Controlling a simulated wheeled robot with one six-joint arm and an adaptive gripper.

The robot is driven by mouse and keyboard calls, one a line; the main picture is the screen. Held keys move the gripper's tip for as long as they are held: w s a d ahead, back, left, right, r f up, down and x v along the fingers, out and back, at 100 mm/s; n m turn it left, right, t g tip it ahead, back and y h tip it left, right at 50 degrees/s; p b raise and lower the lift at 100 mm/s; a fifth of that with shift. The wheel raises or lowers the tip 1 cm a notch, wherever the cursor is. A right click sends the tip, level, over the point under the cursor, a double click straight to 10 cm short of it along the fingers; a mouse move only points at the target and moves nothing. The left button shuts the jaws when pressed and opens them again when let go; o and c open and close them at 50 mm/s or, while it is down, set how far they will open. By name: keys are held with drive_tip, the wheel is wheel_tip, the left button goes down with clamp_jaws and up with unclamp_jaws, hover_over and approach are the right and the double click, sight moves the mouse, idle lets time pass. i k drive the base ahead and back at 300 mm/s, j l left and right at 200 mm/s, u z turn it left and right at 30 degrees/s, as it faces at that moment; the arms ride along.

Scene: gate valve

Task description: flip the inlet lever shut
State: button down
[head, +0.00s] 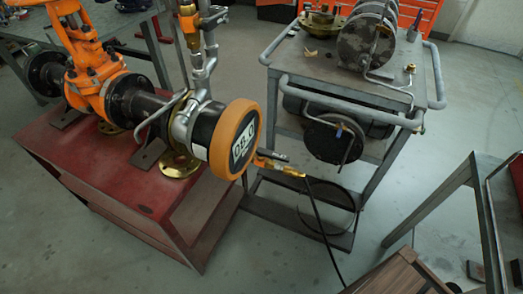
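An orange gate valve (92,62) stands in a black flanged pipe on a red bench at the left. The pipe's right end carries a round orange-rimmed cap (236,140) with a label. A small brass fitting (280,167) sticks out to the right of the cap, with a black hose (318,215) hanging from it. A short dark lever (272,156) appears to lie roughly along the top of this fitting. It is small, so I cannot tell its exact angle or confirm that it is the inlet lever. My gripper is not in view.
The red bench (95,190) fills the left. A grey cart (300,75) with metal rails and round dark equipment stands at centre right. A metal frame (478,215) and a brown slatted object (405,275) are at lower right. Floor is open at bottom centre.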

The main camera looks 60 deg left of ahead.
sight(262, 152)
drive_tip(key=u, duration=2.05)
drive_tip(key=k+j+z, duration=0.4)
drive_tip(key=k+j, duration=0.3)
drive_tip(key=k, duration=0.05)
